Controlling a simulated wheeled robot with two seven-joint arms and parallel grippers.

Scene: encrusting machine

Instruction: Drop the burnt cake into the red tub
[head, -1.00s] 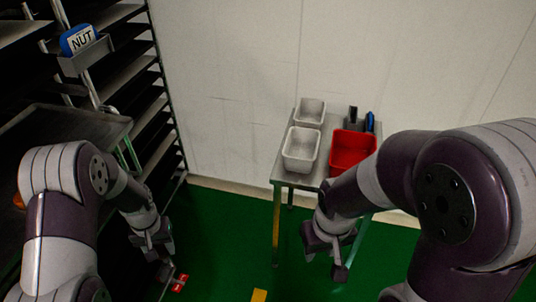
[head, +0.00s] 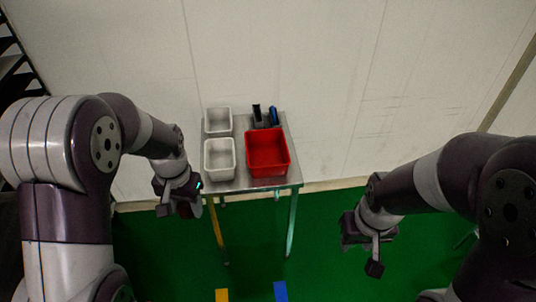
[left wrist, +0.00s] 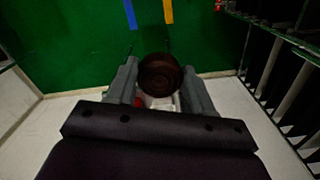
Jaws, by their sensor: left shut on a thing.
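The burnt cake (left wrist: 161,76) is a dark brown round piece held between the two fingers of my left gripper (left wrist: 160,82) in the left wrist view. In the head view my left gripper (head: 178,208) is shut on it, in front of and left of the small table's front left corner; the cake is mostly hidden there by the fingers. The red tub (head: 268,170) stands at the right of the table, to the right of the gripper, and looks empty. My right gripper (head: 362,256) hangs right of the table, its fingers seemingly apart, holding nothing visible.
The metal table (head: 241,184) also carries two white tubs, a front one (head: 220,174) and a back one (head: 218,126). A black and blue holder (head: 265,118) stands behind the red tub. The wall is close behind. Green floor (head: 320,240) is clear in front.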

